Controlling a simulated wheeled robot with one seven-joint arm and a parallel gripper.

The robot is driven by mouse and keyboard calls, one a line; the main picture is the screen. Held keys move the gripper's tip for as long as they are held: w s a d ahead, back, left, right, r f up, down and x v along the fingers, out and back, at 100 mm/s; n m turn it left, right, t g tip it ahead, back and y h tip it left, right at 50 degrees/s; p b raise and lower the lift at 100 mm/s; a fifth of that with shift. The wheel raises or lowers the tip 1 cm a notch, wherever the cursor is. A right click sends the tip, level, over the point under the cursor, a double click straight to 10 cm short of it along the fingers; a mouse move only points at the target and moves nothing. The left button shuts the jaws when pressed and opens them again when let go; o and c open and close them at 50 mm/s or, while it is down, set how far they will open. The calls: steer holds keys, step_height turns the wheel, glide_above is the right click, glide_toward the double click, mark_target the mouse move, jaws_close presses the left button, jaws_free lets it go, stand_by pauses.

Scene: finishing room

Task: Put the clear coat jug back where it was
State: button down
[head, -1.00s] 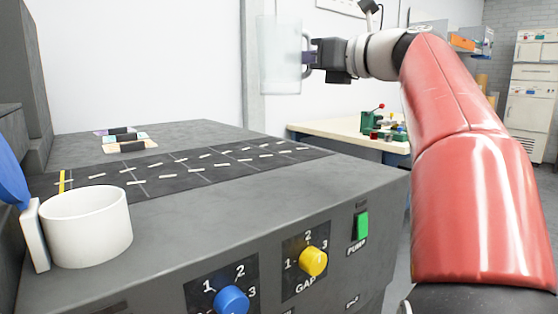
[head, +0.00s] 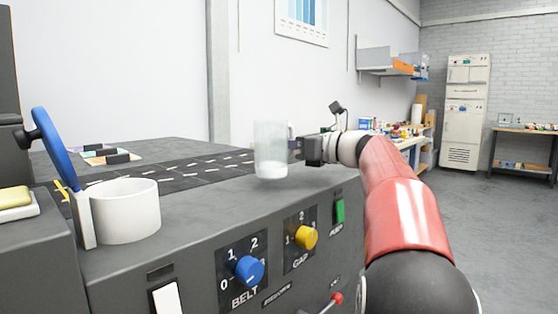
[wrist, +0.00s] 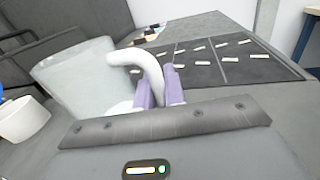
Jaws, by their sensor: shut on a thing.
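The clear coat jug (head: 271,140) is a see-through jug with a little white at its bottom. It is upright over the grey machine top, near the front edge. I cannot tell whether its base touches the surface. My gripper (head: 293,146) comes from the right and is shut on the jug's handle. In the wrist view the pale handle (wrist: 150,68) is between the purple fingers (wrist: 160,88), and the jug body (wrist: 78,75) is to their left.
A white round cup (head: 130,210) stands on the machine top (head: 200,205) at left. The dark belt (head: 200,170) with white strips is behind. Blue (head: 249,271) and yellow (head: 307,237) knobs and a green switch (head: 340,211) are on the front. Machine top between cup and jug is clear.

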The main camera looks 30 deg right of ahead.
step_height(320, 180, down, 2)
steer(key=shift+f+b, duration=0.1)
steer(key=shift+b, duration=0.55)
steer(key=c, duration=1.5)
jaws_free()
steer(key=v, duration=1.2)
